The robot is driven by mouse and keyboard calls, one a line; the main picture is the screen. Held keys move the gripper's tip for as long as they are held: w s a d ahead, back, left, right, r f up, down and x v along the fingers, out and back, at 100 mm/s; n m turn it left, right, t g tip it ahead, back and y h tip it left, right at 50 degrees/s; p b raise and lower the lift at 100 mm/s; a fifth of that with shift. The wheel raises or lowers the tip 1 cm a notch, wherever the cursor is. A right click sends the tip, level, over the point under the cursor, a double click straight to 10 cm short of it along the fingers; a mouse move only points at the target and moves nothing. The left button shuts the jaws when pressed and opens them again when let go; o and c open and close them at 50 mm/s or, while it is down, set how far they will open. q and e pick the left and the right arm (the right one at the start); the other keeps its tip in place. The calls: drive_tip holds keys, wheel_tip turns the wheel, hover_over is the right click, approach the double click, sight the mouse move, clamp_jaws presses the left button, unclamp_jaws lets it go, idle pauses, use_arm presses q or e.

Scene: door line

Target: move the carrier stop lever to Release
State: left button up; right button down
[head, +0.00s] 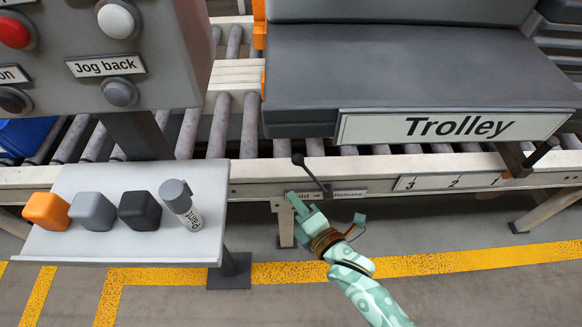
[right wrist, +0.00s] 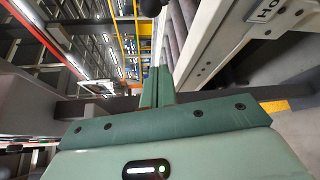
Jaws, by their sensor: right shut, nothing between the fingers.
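The carrier stop lever (head: 312,177) is a thin dark rod with a black ball knob on the front rail of the roller line. It leans up and to the left, toward the Hold label (head: 303,196), which is partly covered by my gripper. The Release label (head: 350,193) is to the right of the lever's foot. My right gripper (head: 292,197) is shut and empty, just below and left of the rod; whether it touches the rod cannot be told. My left gripper is not in view.
The trolley (head: 420,75) sits on the rollers behind the lever. A grey shelf (head: 60,246) at left bears an orange, a grey and a black block and a paint container (head: 180,203). A button panel (head: 150,70) stands above it. Floor space in front is clear.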

drive_tip(key=f+b+x, duration=0.1)
drive_tip(key=b+x, duration=0.3)
drive_tip(key=x, duration=0.6)
drive_tip(key=d, duration=0.1)
drive_tip(key=d+r, duration=0.2)
drive_tip(key=shift+w+d, duration=0.3)
drive_tip(key=shift+d, duration=0.05)
